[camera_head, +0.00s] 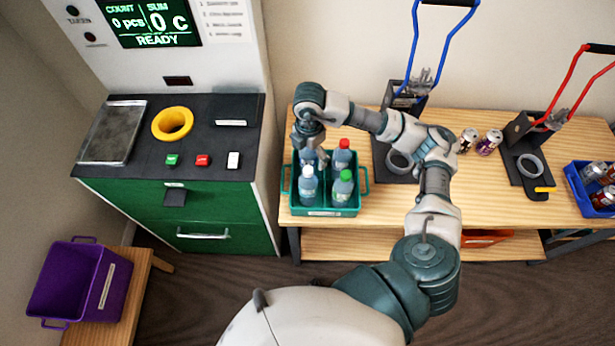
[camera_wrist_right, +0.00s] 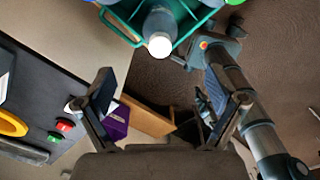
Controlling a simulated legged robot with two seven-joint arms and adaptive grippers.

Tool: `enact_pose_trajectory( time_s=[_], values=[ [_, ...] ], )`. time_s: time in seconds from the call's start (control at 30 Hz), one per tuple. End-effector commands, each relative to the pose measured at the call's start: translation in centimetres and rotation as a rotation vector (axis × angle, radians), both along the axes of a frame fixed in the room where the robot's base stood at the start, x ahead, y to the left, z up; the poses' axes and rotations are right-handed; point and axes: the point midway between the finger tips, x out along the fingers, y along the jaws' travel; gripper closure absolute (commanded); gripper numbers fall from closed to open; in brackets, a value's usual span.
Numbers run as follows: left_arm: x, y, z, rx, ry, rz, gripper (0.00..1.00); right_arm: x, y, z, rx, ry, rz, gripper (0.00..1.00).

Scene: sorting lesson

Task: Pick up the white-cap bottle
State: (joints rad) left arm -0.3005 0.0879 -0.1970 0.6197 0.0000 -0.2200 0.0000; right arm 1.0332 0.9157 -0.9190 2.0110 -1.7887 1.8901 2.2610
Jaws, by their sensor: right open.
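The white-cap bottle (camera_head: 308,187) stands upright in the front left part of a teal crate (camera_head: 325,212) on the wooden table. Its white cap and body also show at the top of the right wrist view (camera_wrist_right: 160,44). My right gripper (camera_head: 309,146) hangs over the back left part of the crate, behind the white-cap bottle and apart from it. In the wrist view its two fingers (camera_wrist_right: 157,98) are spread with nothing between them. A bottle at the back left is mostly hidden under this gripper.
A red-cap bottle (camera_head: 342,155) and a green-cap bottle (camera_head: 343,187) share the crate. A green counter machine (camera_head: 230,215) stands left, a purple bin (camera_head: 80,283) at lower left.

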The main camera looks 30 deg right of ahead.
Motion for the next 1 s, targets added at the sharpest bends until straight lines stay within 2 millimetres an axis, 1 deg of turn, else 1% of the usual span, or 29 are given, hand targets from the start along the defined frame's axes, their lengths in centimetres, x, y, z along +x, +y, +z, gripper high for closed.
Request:
enact_pose_trajectory(
  time_s=[0.03,0.2,0.33,0.4,0.53,0.63,0.77,0.8,0.9,1.0],
  values=[
    [-0.2,-0.3,0.3,-0.003,0.003,0.001,1.0,-0.1,0.1,-1.2,0.0,0.007,0.001,0.06],
    [-0.5,-1.3,0.9,-0.015,0.007,0.002,1.0,0.0,0.3,-5.3,0.0,0.006,0.003,0.06],
    [-0.4,-1.4,1.2,-0.016,0.007,0.0,1.0,0.0,0.4,-7.8,0.002,0.006,0.005,0.06],
    [-0.3,-1.3,1.3,-0.015,0.005,0.0,1.0,0.1,0.4,-8.8,0.002,0.004,0.004,0.06],
    [0.0,-0.9,1.4,-0.011,0.0,-0.002,1.0,0.0,0.3,-9.7,0.004,0.002,0.005,0.06],
    [0.2,-0.7,1.9,-0.009,-0.002,-0.002,1.0,0.0,0.2,-10.7,0.004,0.004,0.005,0.06],
    [0.2,-0.6,2.8,-0.007,-0.004,-0.002,1.0,-0.1,0.2,-12.7,0.005,0.005,0.005,0.06],
    [0.3,-0.6,2.8,-0.007,-0.004,-0.001,1.0,-0.1,0.3,-13.4,0.005,0.005,0.005,0.06],
    [0.3,-0.6,2.9,-0.007,-0.004,-0.001,1.0,0.0,0.3,-14.6,0.005,0.004,0.005,0.06],
    [0.3,-0.6,2.9,-0.007,-0.004,-0.001,1.0,0.0,0.3,-15.0,0.007,0.002,0.006,0.06]
  ],
)
